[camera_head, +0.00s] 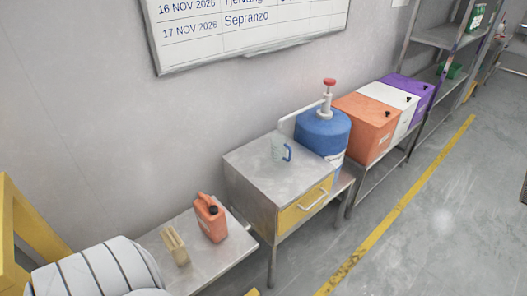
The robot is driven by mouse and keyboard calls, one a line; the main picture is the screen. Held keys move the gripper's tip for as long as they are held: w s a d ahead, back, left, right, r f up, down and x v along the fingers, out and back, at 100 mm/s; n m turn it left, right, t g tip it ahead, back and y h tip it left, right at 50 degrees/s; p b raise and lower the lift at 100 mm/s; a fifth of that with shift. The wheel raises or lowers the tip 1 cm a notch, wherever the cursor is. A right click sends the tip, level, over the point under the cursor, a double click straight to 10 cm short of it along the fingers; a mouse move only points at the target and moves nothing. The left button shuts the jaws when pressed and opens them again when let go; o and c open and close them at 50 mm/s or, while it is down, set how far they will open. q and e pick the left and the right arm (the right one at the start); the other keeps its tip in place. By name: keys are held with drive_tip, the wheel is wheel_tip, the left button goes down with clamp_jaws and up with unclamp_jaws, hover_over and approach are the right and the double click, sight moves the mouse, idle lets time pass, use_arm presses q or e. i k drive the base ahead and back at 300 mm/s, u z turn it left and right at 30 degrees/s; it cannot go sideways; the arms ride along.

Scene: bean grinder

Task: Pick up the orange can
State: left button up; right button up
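The orange can (211,220) stands upright on a low metal bench (225,252) at the lower middle of the head view. It looks like a small jerrycan with a dark cap and a handle on top. Nothing touches it. Neither my left nor my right gripper shows in this view.
A tan brush-like object (175,246) stands just left of the can. A metal cabinet (262,172) with a yellow drawer and a mug (279,150) is to the right. Beyond are a blue container (322,132) and an orange box (365,125). Open floor (420,235) lies at right.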

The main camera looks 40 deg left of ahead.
sight(211, 217)
drive_tip(key=z, duration=0.2)
drive_tip(key=i, duration=1.8)
drive_tip(key=u, duration=2.35)
